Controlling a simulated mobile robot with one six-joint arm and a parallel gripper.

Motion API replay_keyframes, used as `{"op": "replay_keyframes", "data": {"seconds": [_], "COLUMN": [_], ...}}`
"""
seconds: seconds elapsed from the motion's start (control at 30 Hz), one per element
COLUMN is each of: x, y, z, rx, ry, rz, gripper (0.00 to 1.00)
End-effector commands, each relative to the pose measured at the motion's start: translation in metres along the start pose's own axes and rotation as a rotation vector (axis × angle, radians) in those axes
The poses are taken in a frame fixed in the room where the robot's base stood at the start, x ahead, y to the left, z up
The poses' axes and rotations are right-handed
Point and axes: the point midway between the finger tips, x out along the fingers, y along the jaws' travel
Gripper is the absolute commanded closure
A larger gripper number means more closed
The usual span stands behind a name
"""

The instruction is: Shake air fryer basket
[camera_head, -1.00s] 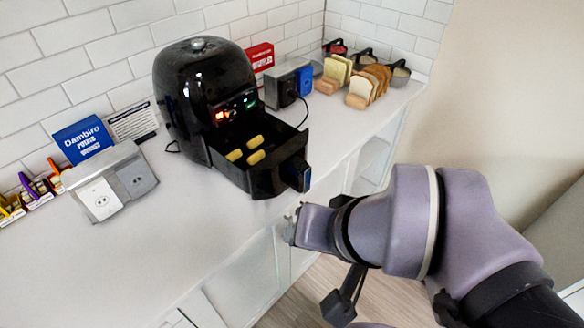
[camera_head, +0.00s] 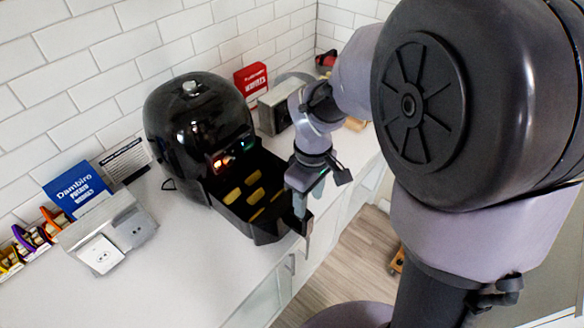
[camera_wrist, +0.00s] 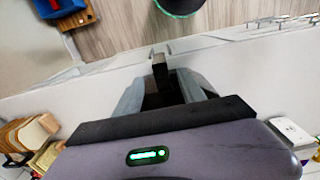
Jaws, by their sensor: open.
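The black air fryer (camera_head: 192,112) stands on the white counter, its front indicators lit. Its basket (camera_head: 268,232) is pulled out toward the counter's front edge and holds several yellow food pieces (camera_head: 252,190). My gripper (camera_head: 304,216) points down at the basket's front end, by the handle, which my fingers largely hide in the head view. In the wrist view the fingers of my gripper (camera_wrist: 161,82) are apart, with a dark block between their tips, probably the handle. I cannot tell whether the fingers touch it.
A red box (camera_head: 252,80) and a metal outlet box (camera_head: 276,106) stand behind the basket, close to my arm. A blue box (camera_head: 78,190) and another outlet box (camera_head: 112,228) stand left of the fryer. The front counter (camera_head: 190,275) is clear.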

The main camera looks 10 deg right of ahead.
Motion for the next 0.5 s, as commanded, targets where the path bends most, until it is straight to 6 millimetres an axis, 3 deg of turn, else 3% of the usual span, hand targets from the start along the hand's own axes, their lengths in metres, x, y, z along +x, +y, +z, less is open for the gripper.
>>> {"op": "replay_keyframes", "data": {"seconds": [0.03,0.2,0.5], "x": [0.02,0.064,0.117], "y": [-0.001,-0.001,-0.001], "z": [0.001,0.001,0.001], "rx": [0.0,0.001,0.002], "ry": [-0.004,-0.002,-0.001], "rz": [-0.004,-0.003,-0.001], "gripper": [0.53,0.53,0.53]}}
